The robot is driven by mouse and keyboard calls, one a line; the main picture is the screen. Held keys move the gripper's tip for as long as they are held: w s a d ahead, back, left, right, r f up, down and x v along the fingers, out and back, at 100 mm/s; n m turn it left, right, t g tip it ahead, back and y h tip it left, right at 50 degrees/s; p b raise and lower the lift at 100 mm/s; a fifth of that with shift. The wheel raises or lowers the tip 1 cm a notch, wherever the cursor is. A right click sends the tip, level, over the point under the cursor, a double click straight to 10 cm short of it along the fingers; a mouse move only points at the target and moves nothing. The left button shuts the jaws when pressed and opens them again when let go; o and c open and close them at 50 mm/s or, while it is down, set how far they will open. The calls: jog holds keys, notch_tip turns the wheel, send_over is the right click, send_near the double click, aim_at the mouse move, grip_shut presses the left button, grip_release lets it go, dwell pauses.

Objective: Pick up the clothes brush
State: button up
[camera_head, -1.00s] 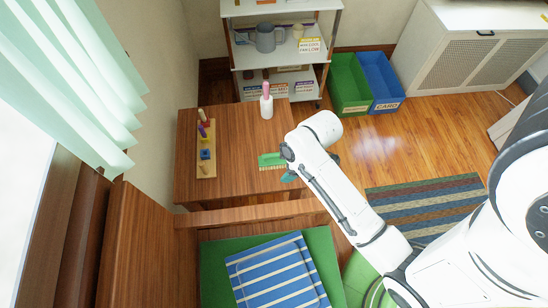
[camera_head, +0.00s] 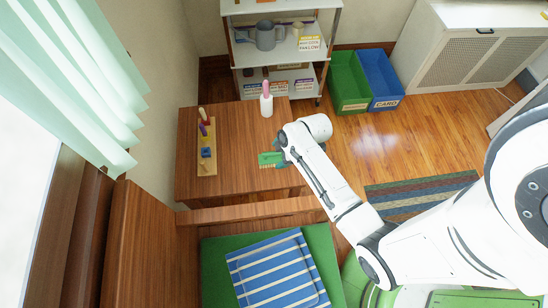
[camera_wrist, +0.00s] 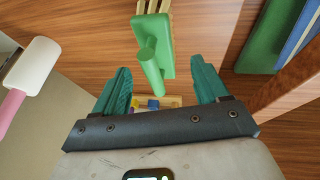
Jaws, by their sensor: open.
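The clothes brush (camera_head: 268,160) is green with pale bristles and lies near the right edge of the brown wooden table (camera_head: 240,125). My arm covers its right part in the head view. In the wrist view the brush (camera_wrist: 152,35) shows ahead, with its green handle pointing toward me. My gripper (camera_wrist: 160,78) has two teal fingers, spread wide. The handle's near end shows in the gap between them, and neither finger is seen to touch it. In the head view my arm mostly hides the fingers.
A wooden peg board (camera_head: 206,150) with coloured pieces lies on the table's left. A white bottle with a pink top (camera_head: 266,100) stands at the back. Green (camera_head: 347,85) and blue (camera_head: 382,80) bins sit on the floor; a chair with a striped cushion (camera_head: 275,270) is in front.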

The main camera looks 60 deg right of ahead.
aim_at(276, 154)
jog(key=shift+x, duration=2.1)
jog(key=shift+w, duration=0.1)
jog(key=shift+c, duration=0.4)
jog(key=c, duration=1.2)
jog(key=shift+r, duration=0.1)
jog(key=shift+c, duration=0.2)
jog(key=shift+r, duration=0.1)
jog(key=shift+r, duration=0.3)
notch_tip(276, 154, up, 2)
jog(key=shift+r, duration=0.1)
jog(key=s+a+r, duration=0.3)
jog(key=s+r, duration=0.7)
jog(key=s, duration=0.3)
jog(key=shift+s+a, duration=0.25)
jog(key=shift+a, duration=0.15)
